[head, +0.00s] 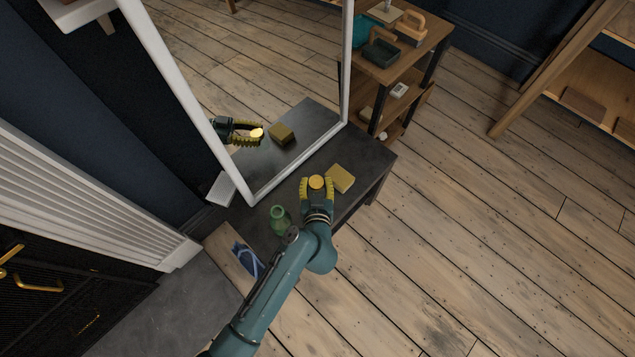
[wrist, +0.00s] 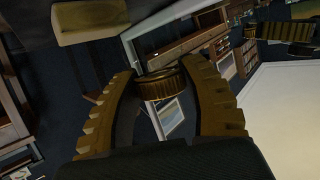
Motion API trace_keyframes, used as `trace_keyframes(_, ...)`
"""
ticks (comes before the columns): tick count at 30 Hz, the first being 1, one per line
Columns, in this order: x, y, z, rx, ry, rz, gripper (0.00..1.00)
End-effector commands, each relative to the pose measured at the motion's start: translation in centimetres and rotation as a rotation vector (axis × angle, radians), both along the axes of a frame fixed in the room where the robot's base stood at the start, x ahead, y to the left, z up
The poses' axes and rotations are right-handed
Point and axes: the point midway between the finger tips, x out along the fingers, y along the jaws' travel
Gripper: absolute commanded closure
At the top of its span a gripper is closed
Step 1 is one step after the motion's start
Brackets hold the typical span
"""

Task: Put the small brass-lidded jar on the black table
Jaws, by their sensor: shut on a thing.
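The small jar's round brass lid (head: 316,182) shows between the yellow fingers of my gripper (head: 317,188) in the head view. In the wrist view the ribbed brass lid (wrist: 160,86) sits between the two fingertips (wrist: 162,84), and my gripper is shut on the jar. The jar's body is mostly hidden. The black table (head: 345,212) lies below my gripper, in front of the mirror. I cannot tell whether the jar touches the tabletop.
A yellow block (head: 340,178) lies on the table just right of my gripper; it also shows in the wrist view (wrist: 92,22). A green glass bottle (head: 279,219) stands to the left. The white-framed mirror (head: 349,60) rises behind. A wooden shelf unit (head: 412,62) stands beyond.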

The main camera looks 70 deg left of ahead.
Motion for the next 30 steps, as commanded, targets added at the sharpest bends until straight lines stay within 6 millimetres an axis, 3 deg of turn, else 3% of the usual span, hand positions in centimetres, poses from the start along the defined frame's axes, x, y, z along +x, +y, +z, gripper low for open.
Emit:
trace_keyframes(6, 0.1, 0.0, -3.7, 0.002, -0.001, -0.001, 0.96)
trace_keyframes(17, 0.1, 0.0, -3.8, 0.002, -0.001, -0.001, 0.96)
trace_keyframes(18, 0.0, 0.0, -3.8, 0.001, -0.001, -0.001, 0.51)
trace_keyframes(21, 0.0, 0.0, -3.8, 0.001, -0.001, -0.001, 0.32)
trace_keyframes(30, 0.0, 0.0, -3.7, 0.002, -0.001, -0.001, 0.31)
